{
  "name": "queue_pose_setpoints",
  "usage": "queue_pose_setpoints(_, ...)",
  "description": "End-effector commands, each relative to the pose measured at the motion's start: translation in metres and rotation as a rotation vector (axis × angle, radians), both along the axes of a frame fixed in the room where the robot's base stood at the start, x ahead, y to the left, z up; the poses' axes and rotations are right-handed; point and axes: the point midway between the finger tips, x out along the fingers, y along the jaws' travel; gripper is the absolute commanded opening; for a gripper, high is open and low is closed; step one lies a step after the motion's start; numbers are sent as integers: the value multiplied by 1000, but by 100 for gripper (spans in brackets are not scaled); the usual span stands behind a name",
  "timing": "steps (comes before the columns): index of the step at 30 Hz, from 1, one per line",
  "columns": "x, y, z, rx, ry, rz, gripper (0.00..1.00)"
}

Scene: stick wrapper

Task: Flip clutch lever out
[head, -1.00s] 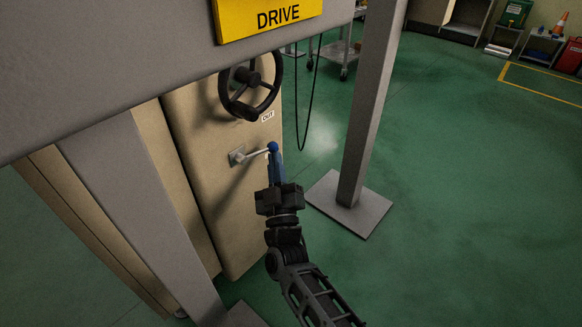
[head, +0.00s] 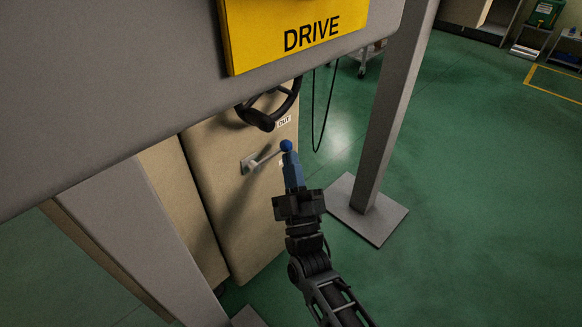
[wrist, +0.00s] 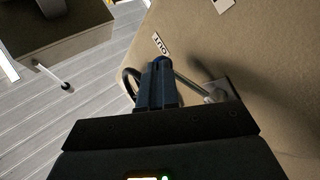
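The clutch lever is a thin metal rod (head: 267,156) on a square plate (head: 249,164) on the beige cabinet face, with a blue ball knob (head: 286,145) at its free end. The rod sticks out toward the right and slightly up. An OUT label (head: 284,121) is above the knob. My gripper (head: 289,160) has its blue fingers at the knob from below. In the wrist view the fingers (wrist: 158,80) look close together, with the blue knob (wrist: 162,60) at their tips. Whether they grip the knob is hidden.
A dark handwheel (head: 268,105) is above the lever, partly behind the grey beam with the yellow DRIVE sign (head: 296,32). A grey post (head: 388,130) on a floor plate stands to the right. A black cable (head: 322,110) hangs between. Green floor is open beyond.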

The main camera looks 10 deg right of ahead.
Motion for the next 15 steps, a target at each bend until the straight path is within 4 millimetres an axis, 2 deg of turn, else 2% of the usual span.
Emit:
queue_pose_setpoints(8, 1, -1, 16, -9, -15, -5, 0)
queue_pose_setpoints(15, 2, -2, 16, -7, -17, -6, 0)
